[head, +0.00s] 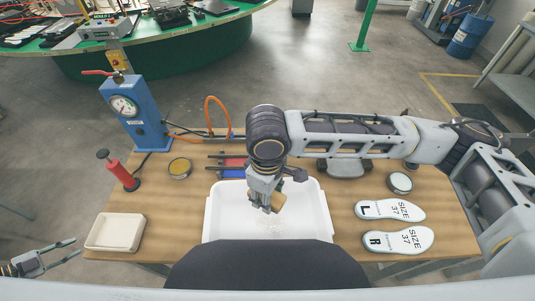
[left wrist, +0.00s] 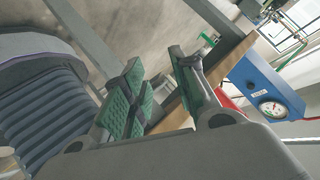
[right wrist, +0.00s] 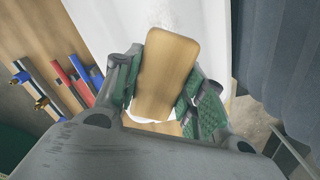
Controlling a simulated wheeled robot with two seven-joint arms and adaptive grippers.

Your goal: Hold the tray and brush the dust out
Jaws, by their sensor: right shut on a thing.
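The large white tray (head: 222,222) lies on the table at the front middle, with its front edge hidden behind my body. Faint dust specks (head: 262,226) show on its floor. My right gripper (head: 268,196) is over the tray, shut on a wooden brush (head: 276,202). In the right wrist view the brush's wooden back (right wrist: 168,75) sits between the green finger pads, with a bit of white below it. My left gripper (head: 58,256) is open and empty, off the table's left edge and apart from the tray. Its spread fingers show in the left wrist view (left wrist: 158,95).
A small cream tray (head: 116,232) is at the table's front left. A blue gauge stand (head: 134,112), red hand pump (head: 123,172) and yellow tin (head: 180,168) stand behind it. Two insoles (head: 398,240) and a round tin (head: 400,182) lie right of the white tray.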

